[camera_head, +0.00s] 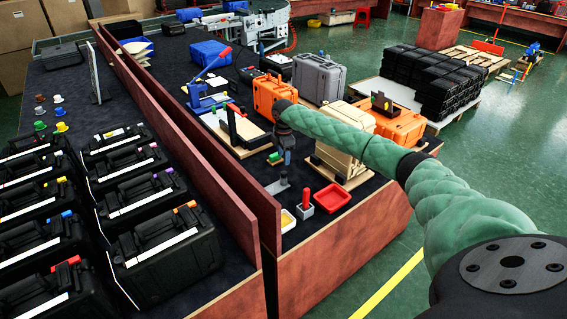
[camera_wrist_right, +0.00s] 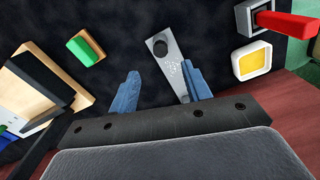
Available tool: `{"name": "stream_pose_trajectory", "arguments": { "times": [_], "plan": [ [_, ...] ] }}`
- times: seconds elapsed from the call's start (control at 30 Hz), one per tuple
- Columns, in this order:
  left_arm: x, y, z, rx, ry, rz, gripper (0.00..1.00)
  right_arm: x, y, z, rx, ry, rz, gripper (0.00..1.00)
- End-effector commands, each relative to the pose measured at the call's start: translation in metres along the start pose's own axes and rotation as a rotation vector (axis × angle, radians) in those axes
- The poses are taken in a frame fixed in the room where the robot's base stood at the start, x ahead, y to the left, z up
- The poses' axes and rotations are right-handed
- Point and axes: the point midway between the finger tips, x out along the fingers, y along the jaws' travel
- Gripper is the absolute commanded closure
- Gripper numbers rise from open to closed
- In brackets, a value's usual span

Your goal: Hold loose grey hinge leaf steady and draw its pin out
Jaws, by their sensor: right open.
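The grey hinge leaf (camera_wrist_right: 177,68) lies on the dark table top in the right wrist view, a flat light-grey plate. A dark round pin (camera_wrist_right: 160,47) shows near its far end. The leaf also shows in the head view (camera_head: 274,187), small, with an upright part on it. In the head view my right gripper (camera_head: 287,155) points down just beyond the leaf. My left gripper is in neither view.
A red-handled tool in a grey block (camera_head: 305,206), a yellow-filled white dish (camera_head: 287,221) and a red tray (camera_head: 333,197) stand near the front edge. A green block (camera_wrist_right: 86,48) and a wooden stand (camera_wrist_right: 48,75) lie left. A wooden partition (camera_head: 220,160) borders the table.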

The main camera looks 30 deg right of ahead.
Motion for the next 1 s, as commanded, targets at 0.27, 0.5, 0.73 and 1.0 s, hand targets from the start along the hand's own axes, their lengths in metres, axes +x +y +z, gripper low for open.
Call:
{"name": "stream_pose_trajectory", "arguments": {
  "times": [0.27,0.5,0.73,1.0],
  "plan": [
    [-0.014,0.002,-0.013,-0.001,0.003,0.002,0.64,0.015,0.0,0.0,0.0,0.0,0.0,0.52],
    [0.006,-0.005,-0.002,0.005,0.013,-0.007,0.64,0.043,-0.001,0.0,0.0,-0.001,-0.003,0.52],
    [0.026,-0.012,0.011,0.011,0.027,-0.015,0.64,0.072,0.0,0.0,0.001,0.0,-0.001,0.52],
    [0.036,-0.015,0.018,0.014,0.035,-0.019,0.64,0.087,0.0,0.0,0.0,0.0,0.0,0.52]
  ]
}}
